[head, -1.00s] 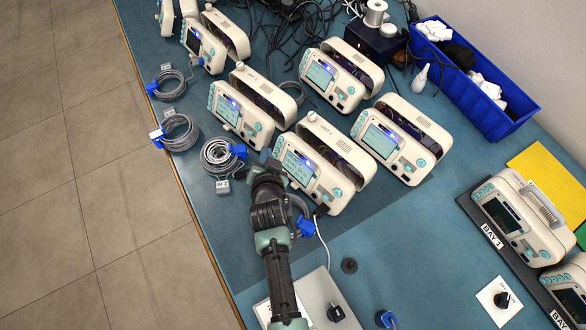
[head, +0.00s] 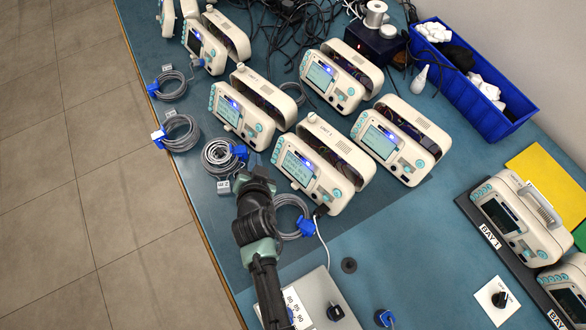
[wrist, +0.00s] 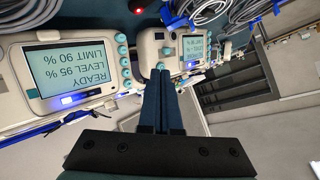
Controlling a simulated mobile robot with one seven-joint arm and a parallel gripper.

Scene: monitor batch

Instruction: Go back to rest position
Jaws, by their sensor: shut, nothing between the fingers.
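My gripper (head: 257,172) is above the blue table, just left of the front monitor (head: 306,172), which is cream with a lit screen and a blue light. In the wrist view my gripper's fingers (wrist: 163,100) are together with nothing between them. That view also shows a monitor (wrist: 75,72) at the left whose upside-down screen reads READY, LEVEL 95 %, LIMIT 90 %. A second lit monitor (wrist: 188,55) is beyond the fingertips. A coiled grey cable with a blue connector (head: 292,215) lies beside my wrist, apart from the fingers.
Several monitors and coiled cables (head: 220,158) crowd the table's left and middle. A blue bin (head: 490,120) stands at the upper right. The BAY 1 tray (head: 488,232) holds a monitor at the right. A grey plate (head: 318,300) is near the arm. The floor lies left of the table edge.

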